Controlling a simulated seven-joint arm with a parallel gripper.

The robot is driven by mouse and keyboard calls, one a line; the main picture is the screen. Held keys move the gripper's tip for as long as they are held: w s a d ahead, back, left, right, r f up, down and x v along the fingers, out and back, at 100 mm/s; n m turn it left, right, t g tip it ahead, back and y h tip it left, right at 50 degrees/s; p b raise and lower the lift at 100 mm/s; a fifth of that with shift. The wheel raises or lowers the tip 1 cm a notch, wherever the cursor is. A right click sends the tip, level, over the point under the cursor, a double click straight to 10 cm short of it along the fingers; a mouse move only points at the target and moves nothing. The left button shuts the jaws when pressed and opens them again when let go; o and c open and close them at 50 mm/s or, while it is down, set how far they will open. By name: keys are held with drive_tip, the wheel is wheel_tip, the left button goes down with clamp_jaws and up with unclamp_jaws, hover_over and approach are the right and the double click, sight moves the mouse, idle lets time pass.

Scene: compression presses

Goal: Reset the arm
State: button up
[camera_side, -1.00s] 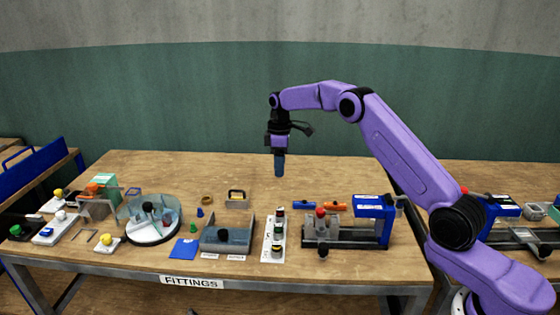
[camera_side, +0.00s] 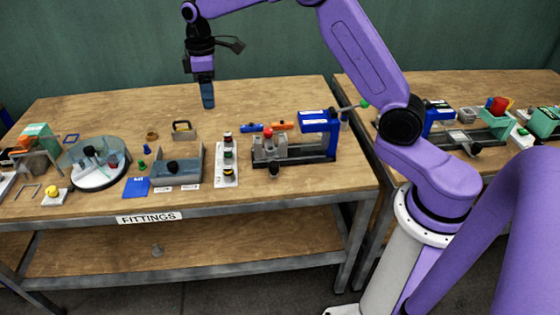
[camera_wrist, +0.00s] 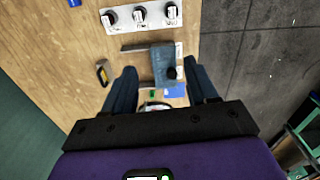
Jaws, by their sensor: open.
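My gripper (camera_side: 207,98) points down in the air above the back part of the wooden table in the side view, clear of everything on it. In the wrist view, my gripper (camera_wrist: 163,78) shows its two dark blue fingers spread apart with nothing held between them. Beyond the fingers lie a blue-grey tray (camera_wrist: 160,58) with a black knob and a white strip (camera_wrist: 158,25) carrying three bottles. My arm is bent, with its upper part cut off by the top edge of the side view.
A press with a blue head (camera_side: 318,121) stands right of the bottle strip (camera_side: 227,175). A round clear-walled turntable (camera_side: 97,180) stands at the left. A padlock-shaped piece (camera_side: 184,130) lies behind the tray (camera_side: 180,178). The table's back is mostly clear. Another equipped table (camera_side: 460,88) stands right.

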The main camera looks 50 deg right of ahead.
drive_tip(key=s+a+r+n, duration=0.1)
drive_tip(key=s+a+r, duration=0.15)
drive_tip(key=s, duration=0.75)
drive_tip(key=s+a+r, duration=0.1)
drive_tip(key=s+a, duration=0.3)
drive_tip(key=s, duration=0.5)
drive_tip(key=s+d+f+n, duration=0.1)
drive_tip(key=s+d, duration=0.2)
drive_tip(key=s, duration=0.8)
drive_tip(key=s+d+f, duration=0.2)
drive_tip(key=s+d, duration=0.2)
drive_tip(key=s, duration=0.7)
drive_tip(key=shift+n, duration=0.4)
